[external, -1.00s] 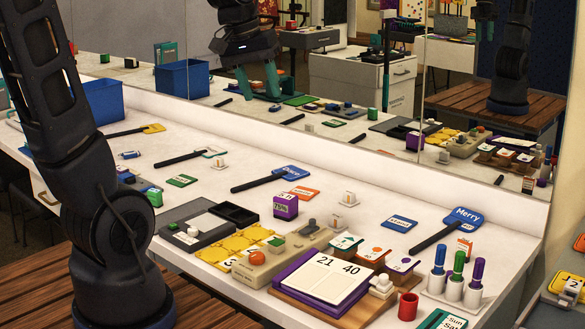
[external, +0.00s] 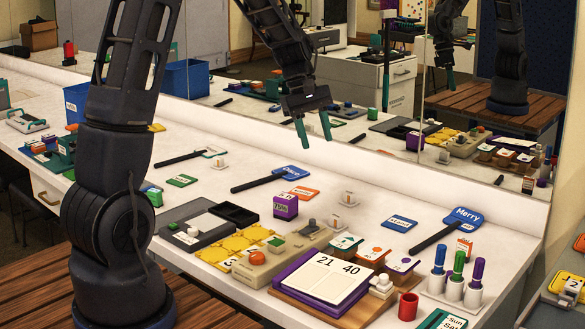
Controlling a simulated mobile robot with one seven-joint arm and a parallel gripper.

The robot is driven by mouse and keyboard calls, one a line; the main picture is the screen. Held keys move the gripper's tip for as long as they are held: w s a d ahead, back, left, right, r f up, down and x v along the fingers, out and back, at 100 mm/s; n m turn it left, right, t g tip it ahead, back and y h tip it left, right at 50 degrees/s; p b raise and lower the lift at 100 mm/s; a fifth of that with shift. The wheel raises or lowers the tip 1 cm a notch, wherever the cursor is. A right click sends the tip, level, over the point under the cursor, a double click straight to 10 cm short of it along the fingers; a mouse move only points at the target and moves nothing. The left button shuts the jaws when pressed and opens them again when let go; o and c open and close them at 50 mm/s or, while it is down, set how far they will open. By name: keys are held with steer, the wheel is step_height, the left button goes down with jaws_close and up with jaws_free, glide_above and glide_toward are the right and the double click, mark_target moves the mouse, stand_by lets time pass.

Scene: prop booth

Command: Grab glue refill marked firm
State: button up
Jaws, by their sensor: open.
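My gripper (external: 313,134) is open and empty, its teal fingers pointing down in front of the mirror, above the back part of the white counter. No label reading "firm" can be made out, so I cannot tell which thing is the glue refill. Small pieces on pale square bases stand on the counter, one right of centre (external: 348,198) and one farther left (external: 220,165); their markings are too small to read. The gripper touches none of them.
A blue paddle (external: 291,172), an orange card (external: 303,192) and a purple block (external: 286,206) lie below the gripper. Bottles with coloured caps (external: 455,290) and a calendar board (external: 322,277) stand front right. The mirror (external: 380,150) bounds the back.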

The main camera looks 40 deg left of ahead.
mark_target(335, 216)
steer(key=w+a+f+n, duration=0.2)
steer(key=w+f+n, duration=0.35)
steer(key=f, duration=0.75)
steer(key=shift+m+g+h, duration=0.3)
steer(key=shift+m+g, duration=0.1)
steer(key=shift+m, duration=0.35)
steer(key=x, duration=0.7)
steer(key=w+x, duration=0.1)
steer(key=x, duration=0.2)
steer(key=shift+w+f, duration=0.1)
steer(key=shift+f, duration=0.15)
steer(key=shift+c, duration=0.3)
jaws_close()
